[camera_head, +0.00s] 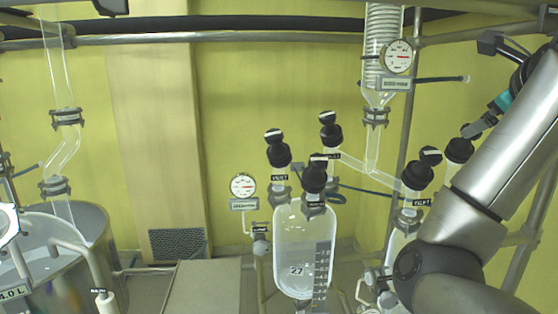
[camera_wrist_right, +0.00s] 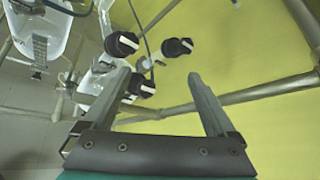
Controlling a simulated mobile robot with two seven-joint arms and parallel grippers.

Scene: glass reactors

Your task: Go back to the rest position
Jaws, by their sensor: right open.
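My right arm comes in from the right of the head view, with its wrist raised beside the right-hand glassware. In the right wrist view my right gripper (camera_wrist_right: 158,80) is open, its two fingers well apart with nothing held between them. Black valve caps (camera_wrist_right: 122,44) show beyond the fingers, and one lies close to the left fingertip in the picture; I cannot tell the gap in depth. In the head view a black-capped valve (camera_head: 459,150) shows just below the right gripper area. My left gripper is not in view.
A glass vessel marked 27 (camera_head: 303,255) stands at the centre with black-capped valves on top. A coiled condenser (camera_head: 383,45) and a gauge (camera_head: 397,56) hang above. Metal rails (camera_head: 230,37) frame the rig. My forearm covers part of the right-hand glassware.

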